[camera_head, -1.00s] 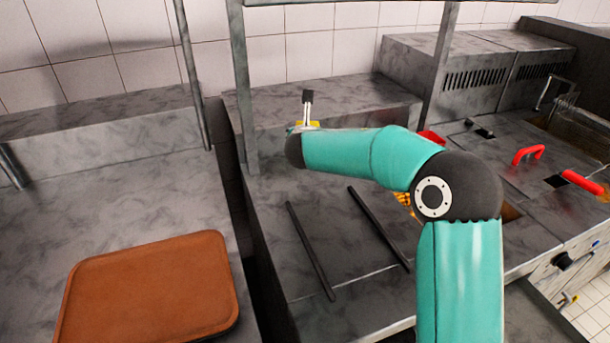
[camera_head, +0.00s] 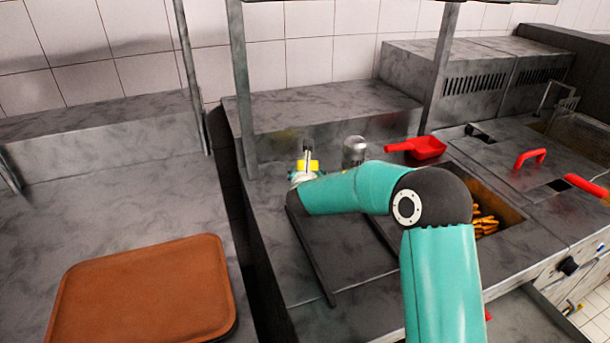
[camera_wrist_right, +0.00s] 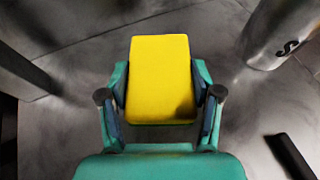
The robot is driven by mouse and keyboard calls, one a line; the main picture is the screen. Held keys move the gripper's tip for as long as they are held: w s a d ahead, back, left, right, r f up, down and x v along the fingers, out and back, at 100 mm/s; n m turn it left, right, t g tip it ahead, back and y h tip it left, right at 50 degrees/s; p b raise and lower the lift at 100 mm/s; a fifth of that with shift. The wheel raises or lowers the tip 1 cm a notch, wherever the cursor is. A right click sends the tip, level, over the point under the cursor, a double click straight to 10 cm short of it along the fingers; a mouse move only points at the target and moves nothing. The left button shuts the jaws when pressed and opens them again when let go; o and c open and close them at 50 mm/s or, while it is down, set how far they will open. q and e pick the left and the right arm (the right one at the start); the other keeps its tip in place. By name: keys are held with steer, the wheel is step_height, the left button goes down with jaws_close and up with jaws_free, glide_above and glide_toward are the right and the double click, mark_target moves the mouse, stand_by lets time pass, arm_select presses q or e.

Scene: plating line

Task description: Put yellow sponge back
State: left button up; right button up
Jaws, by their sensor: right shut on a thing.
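The yellow sponge (camera_head: 313,166) is at my right gripper (camera_head: 307,158), over the back of the middle steel counter. In the right wrist view the sponge (camera_wrist_right: 160,65) stands out between the two fingers of my right gripper (camera_wrist_right: 160,96), which is shut on its sides. Steel surface shows behind the sponge; I cannot tell whether the sponge touches it. In the head view my forearm hides part of the counter below the gripper. My left gripper is not in view.
A metal shaker (camera_head: 354,151) stands just right of the gripper, and it also shows in the right wrist view (camera_wrist_right: 280,38). A red scoop (camera_head: 424,147) lies farther right. A bin of fries (camera_head: 486,224) is partly behind my arm. A brown tray (camera_head: 150,290) lies at left.

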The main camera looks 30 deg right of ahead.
steer(key=o, duration=1)
steer(key=shift+f, duration=0.1)
steer(key=b+v, duration=0.1)
steer(key=v, duration=1)
steer(key=shift+s+a+r, duration=0.25)
steer(key=shift+s+r, duration=0.1)
steer(key=shift+s, duration=0.05)
